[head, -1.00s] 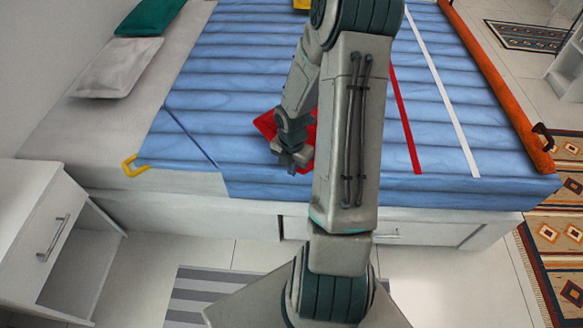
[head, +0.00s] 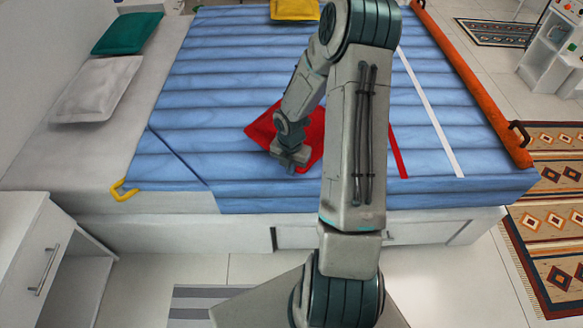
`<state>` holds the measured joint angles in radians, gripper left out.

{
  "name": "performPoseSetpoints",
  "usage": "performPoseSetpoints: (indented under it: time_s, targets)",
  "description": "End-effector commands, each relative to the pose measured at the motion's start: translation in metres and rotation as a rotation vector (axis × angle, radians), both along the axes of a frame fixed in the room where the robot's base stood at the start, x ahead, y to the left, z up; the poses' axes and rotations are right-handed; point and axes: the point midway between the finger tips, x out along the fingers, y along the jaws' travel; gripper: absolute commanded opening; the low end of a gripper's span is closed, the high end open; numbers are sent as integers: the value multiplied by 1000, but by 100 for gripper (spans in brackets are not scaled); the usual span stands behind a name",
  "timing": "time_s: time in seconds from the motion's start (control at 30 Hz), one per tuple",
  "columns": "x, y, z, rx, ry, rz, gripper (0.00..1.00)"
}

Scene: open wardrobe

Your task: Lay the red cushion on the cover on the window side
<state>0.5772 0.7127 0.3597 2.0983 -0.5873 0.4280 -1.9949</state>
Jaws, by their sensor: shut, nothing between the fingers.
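The red cushion (head: 262,130) lies flat on the blue cover (head: 200,90) of the bed, near the bed's front edge. My gripper (head: 291,160) is shut and empty at the cushion's front part, pointing down. I cannot tell whether it touches the cushion. My arm hides part of the cushion's right side. No window is in view, so I cannot tell which side of the cover is the window side.
A green cushion (head: 127,33) and a grey cushion (head: 97,90) lie on the bare left end. A yellow cushion (head: 294,9) is at the back. An orange roll (head: 470,80) runs along the right edge. A white cabinet (head: 40,255) stands front left.

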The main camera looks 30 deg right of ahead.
Motion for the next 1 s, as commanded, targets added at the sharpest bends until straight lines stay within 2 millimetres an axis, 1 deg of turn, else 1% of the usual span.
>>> performPoseSetpoints:
  time_s: [0.07,0.17,0.3,0.33,0.4,0.6,0.7,0.8,1.0]
  targets:
    - [-2,2,0,0,0,0,0]
    - [-7,11,0,-1,1,2,0]
    - [-18,34,-1,-1,1,5,0]
    - [-17,31,12,-1,-3,-1,0]
    - [-17,29,32,-1,-5,-5,0]
    - [-17,31,74,-1,-3,-2,0]
    - [-17,31,88,-1,-2,-3,0]
    - [-17,31,96,-1,-1,-1,0]
    - [-17,31,101,0,0,0,0]
